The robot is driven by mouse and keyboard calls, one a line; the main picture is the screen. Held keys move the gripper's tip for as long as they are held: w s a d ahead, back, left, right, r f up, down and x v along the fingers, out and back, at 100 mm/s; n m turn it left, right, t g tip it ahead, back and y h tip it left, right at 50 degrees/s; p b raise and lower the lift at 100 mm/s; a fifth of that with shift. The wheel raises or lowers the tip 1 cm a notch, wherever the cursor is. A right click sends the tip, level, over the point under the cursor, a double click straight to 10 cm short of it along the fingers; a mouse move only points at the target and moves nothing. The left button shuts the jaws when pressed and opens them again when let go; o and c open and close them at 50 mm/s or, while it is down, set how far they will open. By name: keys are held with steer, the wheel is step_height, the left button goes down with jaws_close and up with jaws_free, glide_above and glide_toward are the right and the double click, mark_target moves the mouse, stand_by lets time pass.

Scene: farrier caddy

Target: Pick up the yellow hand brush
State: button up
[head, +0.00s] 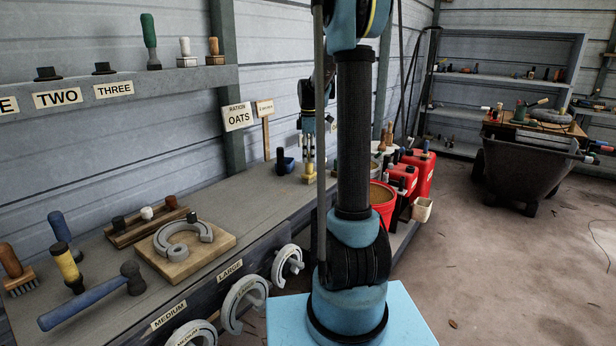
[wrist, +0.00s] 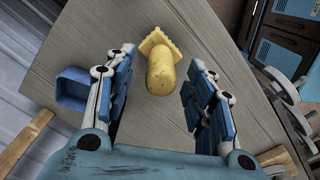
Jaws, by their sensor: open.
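The yellow hand brush (wrist: 160,70) shows in the wrist view on the grey bench, its handle end toward the camera and its wider yellow base behind. In the head view it is a small yellow shape (head: 309,178) under my gripper, near the far end of the bench. My gripper (head: 308,160) points down over it. In the wrist view my gripper (wrist: 160,80) is open, with one blue finger on each side of the brush and visible gaps to both. How far the fingers reach down around the handle is unclear.
A blue scoop-like container (head: 285,162) stands just left of the brush; it also shows in the wrist view (wrist: 73,88). An OATS sign (head: 238,117) stands behind. A red bucket (head: 382,198) and red cans (head: 420,170) are to the right. Tools crowd the bench's near end.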

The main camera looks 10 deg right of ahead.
steer(key=shift+f, duration=1.2)
steer(key=shift+c, duration=0.6)
jaws_close()
step_height(320, 180, up, 10)
steer(key=shift+r, duration=0.1)
